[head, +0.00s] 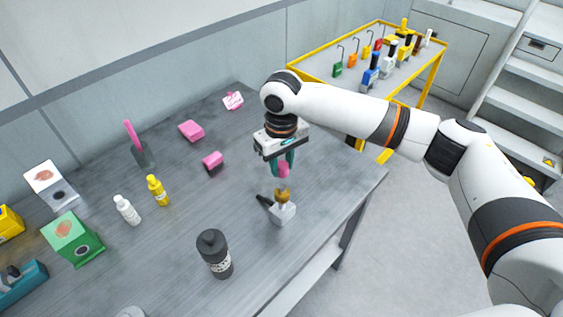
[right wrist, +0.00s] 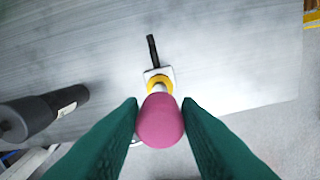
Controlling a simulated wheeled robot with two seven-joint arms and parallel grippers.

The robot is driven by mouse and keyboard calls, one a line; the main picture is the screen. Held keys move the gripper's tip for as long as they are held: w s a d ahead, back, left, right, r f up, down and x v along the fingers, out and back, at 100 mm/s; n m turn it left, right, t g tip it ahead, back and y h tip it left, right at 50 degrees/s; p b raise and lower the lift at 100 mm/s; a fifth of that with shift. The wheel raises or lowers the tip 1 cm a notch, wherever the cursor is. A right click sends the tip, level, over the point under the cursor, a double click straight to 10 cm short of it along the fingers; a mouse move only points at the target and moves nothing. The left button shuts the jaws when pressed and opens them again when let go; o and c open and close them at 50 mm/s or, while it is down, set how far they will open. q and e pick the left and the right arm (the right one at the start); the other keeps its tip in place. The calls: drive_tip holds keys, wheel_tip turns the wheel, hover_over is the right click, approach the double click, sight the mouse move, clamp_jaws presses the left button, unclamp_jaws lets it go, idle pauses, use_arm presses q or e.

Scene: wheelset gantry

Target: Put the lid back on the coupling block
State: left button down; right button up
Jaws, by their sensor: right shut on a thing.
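The coupling block (head: 282,213) is a small pale grey block on the grey table, with a brass-yellow collar on top and a black handle sticking out to the side. It also shows in the right wrist view (right wrist: 165,74), with the handle pointing away. My right gripper (head: 284,165) is shut on a pink rounded piece, which looks like the lid (right wrist: 160,121), between its green fingers. It holds the lid above the collar. In the head view the lid appears just over the collar; whether they touch I cannot tell. The left gripper is not in view.
A dark grey bottle (head: 214,254) stands to the front left of the block. Yellow (head: 157,190) and white (head: 127,210) bottles, cartons and pink items are further left. A yellow-framed table (head: 330,72) with several tools stands behind. The table's right edge is close to the block.

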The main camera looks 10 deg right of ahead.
sight(281, 186)
drive_tip(key=shift+f+b, duration=1.55)
drive_tip(key=shift+b, duration=0.15)
drive_tip(key=shift+f+p, duration=0.2)
drive_tip(key=shift+p, duration=0.1)
drive_tip(key=shift+f, duration=0.7)
drive_tip(key=shift+r+p, duration=0.1)
drive_tip(key=shift+p, duration=0.95)
drive_tip(key=shift+f+p, duration=0.2)
drive_tip(key=shift+p, duration=1.3)
idle(0.3)
idle(0.4)
drive_tip(key=o, duration=1)
drive_tip(key=shift+o, duration=0.4)
